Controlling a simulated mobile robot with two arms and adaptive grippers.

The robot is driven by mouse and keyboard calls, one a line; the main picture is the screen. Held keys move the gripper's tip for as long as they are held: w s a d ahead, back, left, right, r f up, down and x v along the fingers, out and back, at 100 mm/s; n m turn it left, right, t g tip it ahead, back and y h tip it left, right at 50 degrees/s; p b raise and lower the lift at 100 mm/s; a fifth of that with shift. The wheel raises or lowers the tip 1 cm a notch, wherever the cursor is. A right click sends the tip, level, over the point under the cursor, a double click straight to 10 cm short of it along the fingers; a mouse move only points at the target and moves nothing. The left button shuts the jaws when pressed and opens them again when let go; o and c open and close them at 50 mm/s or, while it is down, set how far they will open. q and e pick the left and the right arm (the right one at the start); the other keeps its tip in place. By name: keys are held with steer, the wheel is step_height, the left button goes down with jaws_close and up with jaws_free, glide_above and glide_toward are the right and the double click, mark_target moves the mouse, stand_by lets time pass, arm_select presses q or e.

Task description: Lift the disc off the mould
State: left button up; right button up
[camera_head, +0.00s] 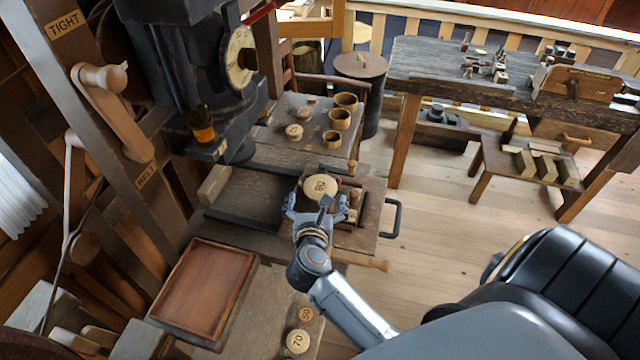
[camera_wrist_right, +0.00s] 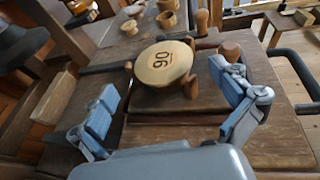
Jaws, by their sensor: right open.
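The pale round wooden disc (camera_head: 321,187), marked with a dark number, lies flat on the mould on the press bench. It also shows in the right wrist view (camera_wrist_right: 164,63). The mould is mostly hidden under the disc; small wooden pegs (camera_wrist_right: 230,51) stand around it. My right gripper (camera_head: 318,200) is open and empty, on the near side of the disc, with a finger toward either side. In the right wrist view the blue finger pads of the gripper (camera_wrist_right: 166,90) are apart and not touching the disc. My left gripper is not in view.
An empty reddish-brown tray (camera_head: 246,262) lies at the lower left, with numbered discs (camera_head: 297,341) to its right. Wooden cups (camera_head: 340,118) and small discs stand behind. The dark press (camera_head: 203,85) rises at the left; a black handle (camera_head: 396,218) sticks out right.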

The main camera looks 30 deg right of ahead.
mark_target(320, 187)
steer(key=p+x, duration=0.1)
steer(key=x, duration=0.3)
steer(key=shift+s+d+f, duration=0.1)
steer(key=shift+d+f, duration=0.05)
steer(key=shift+f, duration=0.1)
steer(key=shift+r, duration=0.1)
steer(key=shift+c, duration=0.8)
steer(key=c, duration=0.6)
steer(key=shift+o, duration=0.2)
